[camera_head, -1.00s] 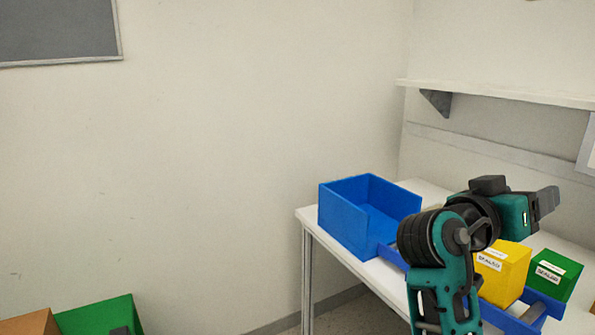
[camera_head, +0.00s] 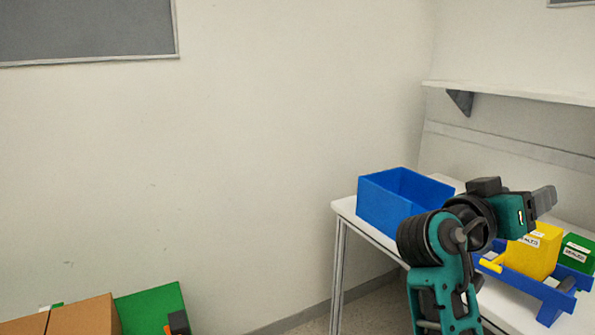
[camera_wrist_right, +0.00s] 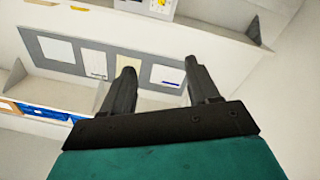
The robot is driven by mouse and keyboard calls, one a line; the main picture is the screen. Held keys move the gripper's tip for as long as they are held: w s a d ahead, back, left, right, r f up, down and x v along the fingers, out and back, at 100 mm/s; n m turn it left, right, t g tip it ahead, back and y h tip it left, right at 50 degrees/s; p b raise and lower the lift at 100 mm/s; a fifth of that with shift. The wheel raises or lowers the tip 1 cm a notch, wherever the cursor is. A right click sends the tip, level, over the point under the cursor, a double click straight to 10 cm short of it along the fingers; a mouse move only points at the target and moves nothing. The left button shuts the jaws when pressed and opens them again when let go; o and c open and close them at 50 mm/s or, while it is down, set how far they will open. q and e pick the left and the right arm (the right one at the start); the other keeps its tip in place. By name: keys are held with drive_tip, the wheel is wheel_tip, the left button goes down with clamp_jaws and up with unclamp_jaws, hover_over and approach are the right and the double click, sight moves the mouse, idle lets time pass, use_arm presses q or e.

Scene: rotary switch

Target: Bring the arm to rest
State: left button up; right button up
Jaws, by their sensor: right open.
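My right arm, teal and black, stands at the lower right of the head view, in front of the white table. Its gripper (camera_head: 543,200) points to the right, raised above the table. In the right wrist view the two dark fingers of my right gripper (camera_wrist_right: 163,84) are spread apart with nothing between them. Wall panels and a shelf show beyond them. My left gripper does not show in either view.
The white table (camera_head: 345,207) holds an open blue bin (camera_head: 385,207), a blue tray (camera_head: 530,285), a yellow box (camera_head: 533,250) and a green box (camera_head: 577,254). A wall shelf (camera_head: 515,93) is above. Brown boxes (camera_head: 85,318) and a green board (camera_head: 148,308) are at lower left.

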drive_tip(key=w+d+f+n+g+h+p, duration=0.1)
drive_tip(key=w+d+f+n+g+h, duration=0.2)
drive_tip(key=d, duration=0.6)
drive_tip(key=w+d+f+n+p, duration=0.1)
drive_tip(key=w+d+f+n, duration=0.2)
drive_tip(key=d, duration=0.7)
drive_tip(key=w+a+f+n+t+y, duration=0.6)
drive_tip(key=w+a+f+t+y, duration=0.2)
drive_tip(key=w+a+t+y, duration=0.5)
drive_tip(key=w+a+r+y, duration=0.2)
drive_tip(key=a+y, duration=0.1)
drive_tip(key=y, duration=0.2)
drive_tip(key=s+a+f+g+y, duration=0.1)
drive_tip(key=s+a+f, duration=0.4)
drive_tip(key=s+f, duration=0.3)
drive_tip(key=s+a+f+g+y, duration=0.2)
drive_tip(key=s+a+f, duration=0.3)
drive_tip(key=f, duration=0.6)
drive_tip(key=s+a+f+g, duration=0.2)
drive_tip(key=s+a+f, duration=0.2)
drive_tip(key=s, duration=0.8)
drive_tip(key=s+a+f+g+y, duration=0.1)
drive_tip(key=s+a+f, duration=0.3)
drive_tip(key=s, duration=0.8)
wheel_tip(320, 180, down, 2)
drive_tip(key=shift+s+f+m+g, duration=0.15)
drive_tip(key=shift+s+m+g, duration=0.05)
drive_tip(key=shift+m+g, duration=0.2)
